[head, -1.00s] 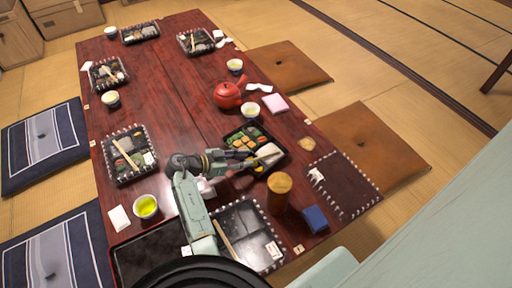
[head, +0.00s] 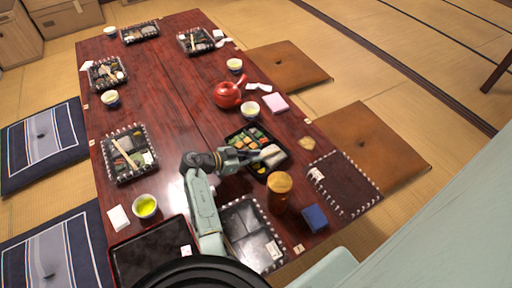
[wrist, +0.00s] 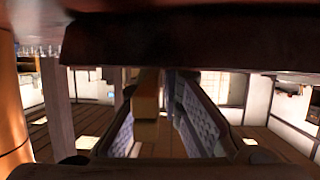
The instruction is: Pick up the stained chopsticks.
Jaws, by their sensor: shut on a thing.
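My gripper (head: 256,156) is over the black lunch box (head: 239,131) at the near right of the table. In the wrist view my gripper (wrist: 160,118) is shut on a narrow tan wooden piece, which looks like the chopsticks (wrist: 147,103). Their stain cannot be made out, and in the head view they are too small or hidden to tell from the fingers. A dark edge fills the top of the wrist view.
A red teapot (head: 227,95) and a cup (head: 249,110) stand farther back. A black tray (head: 127,258) lies at the near left.

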